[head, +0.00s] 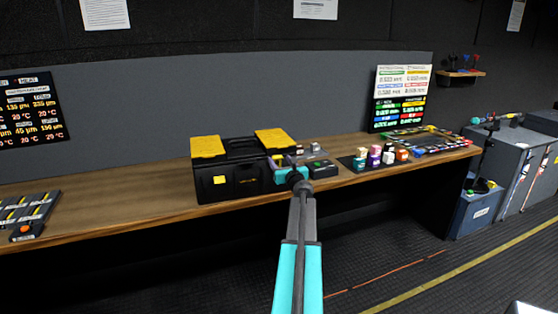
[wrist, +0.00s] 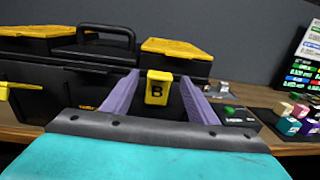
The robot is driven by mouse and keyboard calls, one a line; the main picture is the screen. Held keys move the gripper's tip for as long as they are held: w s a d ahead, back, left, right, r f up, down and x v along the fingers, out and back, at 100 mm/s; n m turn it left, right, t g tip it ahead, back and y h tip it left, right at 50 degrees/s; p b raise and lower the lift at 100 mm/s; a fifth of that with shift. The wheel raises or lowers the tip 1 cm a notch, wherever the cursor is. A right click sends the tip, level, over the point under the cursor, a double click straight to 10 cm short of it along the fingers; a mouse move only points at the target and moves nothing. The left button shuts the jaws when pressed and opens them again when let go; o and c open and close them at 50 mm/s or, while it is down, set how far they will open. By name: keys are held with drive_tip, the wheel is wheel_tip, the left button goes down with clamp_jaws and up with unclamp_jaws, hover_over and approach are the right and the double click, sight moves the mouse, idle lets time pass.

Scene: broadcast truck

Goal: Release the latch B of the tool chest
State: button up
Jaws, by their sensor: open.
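The tool chest (head: 228,190) is black with yellow lid panels and a black carry handle, and stands on the wooden bench. In the wrist view the tool chest (wrist: 72,82) fills the left and middle. Latch B (wrist: 157,88) is a yellow tab marked with a black B on the chest's front, toward its right end. My gripper (wrist: 160,100) is open, with its two purple fingers on either side of latch B; I cannot tell if they touch it. In the head view my gripper (head: 290,170) is at the chest's right front, and my arm hides part of that area.
Another yellow latch (wrist: 12,88) is at the chest's left front. Several small coloured blocks (head: 375,157) stand on a dark mat right of the chest. A display panel (head: 402,98) stands behind them.

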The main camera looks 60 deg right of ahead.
drive_tip(key=shift+x, duration=0.9)
drive_tip(key=shift+c, duration=0.3)
clamp_jaws()
